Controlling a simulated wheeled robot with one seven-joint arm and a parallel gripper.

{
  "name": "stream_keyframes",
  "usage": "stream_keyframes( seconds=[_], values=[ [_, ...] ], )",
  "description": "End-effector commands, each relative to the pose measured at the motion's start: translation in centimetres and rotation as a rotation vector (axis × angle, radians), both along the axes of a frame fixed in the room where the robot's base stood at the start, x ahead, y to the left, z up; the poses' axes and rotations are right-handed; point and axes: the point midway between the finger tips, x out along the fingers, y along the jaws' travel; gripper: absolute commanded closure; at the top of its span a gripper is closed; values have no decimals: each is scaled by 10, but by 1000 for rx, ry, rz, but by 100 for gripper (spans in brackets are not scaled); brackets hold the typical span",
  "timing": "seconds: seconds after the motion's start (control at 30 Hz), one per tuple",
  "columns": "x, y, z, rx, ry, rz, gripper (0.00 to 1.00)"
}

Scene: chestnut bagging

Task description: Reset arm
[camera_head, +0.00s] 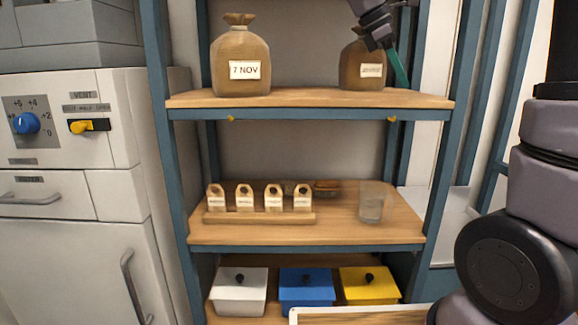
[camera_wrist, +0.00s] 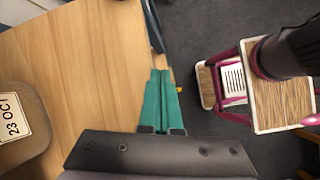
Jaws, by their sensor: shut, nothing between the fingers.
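My gripper (camera_head: 398,70) is at the upper right in the head view, at the right end of the top shelf. Its green fingers, also seen in the wrist view (camera_wrist: 160,75), are together with nothing between them. A brown sack (camera_head: 361,70) with a white label stands on the top shelf just left of the fingers. My gripper covers part of its top. In the wrist view a sack labelled "23 OCT" (camera_wrist: 14,122) stands at the left edge, apart from the fingers.
Another sack (camera_head: 241,60), labelled "7 NOV", stands on the top shelf (camera_head: 310,97). The middle shelf holds several small tagged bags (camera_head: 244,198) on a wooden stand and a glass (camera_head: 371,203). White, blue (camera_head: 306,289) and yellow lidded boxes sit below. Blue uprights (camera_head: 463,90) flank the shelves.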

Motion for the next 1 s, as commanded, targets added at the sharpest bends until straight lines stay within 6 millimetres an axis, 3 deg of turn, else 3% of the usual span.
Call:
stream_keyframes(
  seconds=[0.27,0.5,0.7,1.0],
  values=[
    [-63,-14,-18,312,-267,-367,100],
    [-123,-1,-41,748,-577,-967,100],
    [-142,8,-49,1000,-712,-1340,100],
    [-145,10,-51,1075,-743,-1455,100]
  ],
)
